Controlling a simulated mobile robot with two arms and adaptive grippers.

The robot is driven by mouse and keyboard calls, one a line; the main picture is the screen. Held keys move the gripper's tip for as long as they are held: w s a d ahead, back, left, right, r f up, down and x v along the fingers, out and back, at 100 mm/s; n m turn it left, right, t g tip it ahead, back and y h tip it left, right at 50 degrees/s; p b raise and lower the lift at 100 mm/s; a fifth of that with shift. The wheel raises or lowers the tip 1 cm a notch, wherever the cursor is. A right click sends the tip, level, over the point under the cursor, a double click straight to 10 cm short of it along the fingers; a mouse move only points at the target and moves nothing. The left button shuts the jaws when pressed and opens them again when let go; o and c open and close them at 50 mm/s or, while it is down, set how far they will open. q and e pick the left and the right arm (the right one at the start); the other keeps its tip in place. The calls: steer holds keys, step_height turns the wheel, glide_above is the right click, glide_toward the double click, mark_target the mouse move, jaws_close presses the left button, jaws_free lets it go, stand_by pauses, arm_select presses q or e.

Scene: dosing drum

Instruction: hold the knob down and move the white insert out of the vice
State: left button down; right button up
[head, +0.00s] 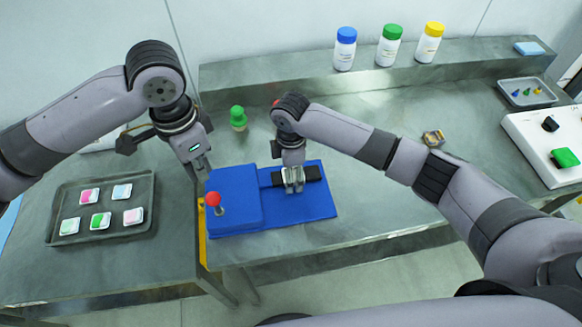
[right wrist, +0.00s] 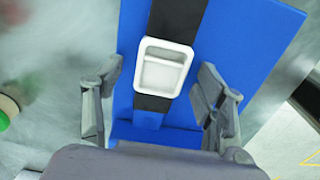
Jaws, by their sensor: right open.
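The blue vice (head: 236,190) stands at the table's front edge, with a red knob (head: 213,199) on a short stem at its front left. My left gripper (head: 202,172) points down just behind and left of the knob, apart from it; its finger opening is too small to tell. The white insert (right wrist: 165,68) is a shallow tray lying across the black strip (right wrist: 178,22) of the vice in the right wrist view. My right gripper (head: 293,187) is above the strip, its fingers open on either side of the insert (right wrist: 160,100) without touching it. In the head view the gripper largely hides the insert.
A dark tray (head: 143,229) with several coloured packets lies at left. A green-topped piece (head: 238,118) stands behind the vice. Blue, green and yellow-capped bottles (head: 390,46) stand on the rear ledge. A white board (head: 540,150) is at right. The table between is mostly clear.

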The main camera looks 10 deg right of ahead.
steer(key=shift+c, duration=0.4)
steer(key=c, duration=1.1)
steer(key=shift+c, duration=0.2)
